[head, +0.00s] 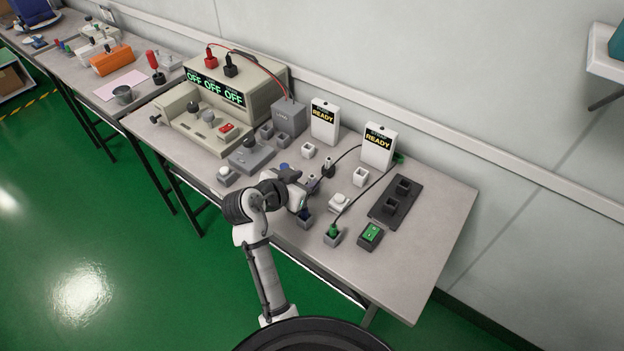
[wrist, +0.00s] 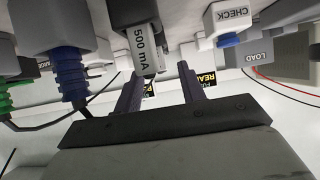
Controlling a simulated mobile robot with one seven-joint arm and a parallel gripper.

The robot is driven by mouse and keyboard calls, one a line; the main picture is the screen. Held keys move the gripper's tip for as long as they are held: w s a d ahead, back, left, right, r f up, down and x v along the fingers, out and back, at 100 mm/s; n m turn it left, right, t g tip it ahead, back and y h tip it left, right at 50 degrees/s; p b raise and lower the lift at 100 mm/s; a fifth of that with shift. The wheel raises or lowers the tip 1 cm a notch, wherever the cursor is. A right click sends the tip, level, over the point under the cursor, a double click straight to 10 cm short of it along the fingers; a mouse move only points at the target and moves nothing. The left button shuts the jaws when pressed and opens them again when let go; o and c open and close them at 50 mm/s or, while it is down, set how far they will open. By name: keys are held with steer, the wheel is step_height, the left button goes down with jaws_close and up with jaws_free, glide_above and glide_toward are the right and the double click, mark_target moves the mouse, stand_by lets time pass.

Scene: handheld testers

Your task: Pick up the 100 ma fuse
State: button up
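No label reading 100 mA can be made out in either view. In the wrist view, a dark-capped piece with a white label reading 500 mA (wrist: 146,40) hangs into the picture just past my fingers. My gripper (wrist: 160,72) has its two dark purple fingers spread apart, with a gap between them and the right finger clear of that piece. In the head view, my gripper (head: 314,181) is low over the middle of the table (head: 400,275). A small pale piece with a dark top (head: 327,166) stands just beyond it; its marking is unreadable.
A blue plug (wrist: 70,68) with a black cable is left of my fingers in the wrist view. Two READY testers (head: 377,148) stand behind. A green plug (head: 333,231), a green switch (head: 371,233) and a dark two-socket plate (head: 388,213) are to the right. The front right is clear.

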mark_target(311, 177)
steer(key=p+x, duration=0.1)
steer(key=x, duration=0.1)
steer(key=p+x, duration=0.1)
steer(key=x, duration=0.1)
steer(key=shift+w+d, duration=0.35)
steer(key=shift+w+d+f, duration=0.15)
steer(key=shift+w+f, duration=0.05)
steer(key=shift+w, duration=0.1)
steer(key=shift+c, duration=0.3)
jaws_close()
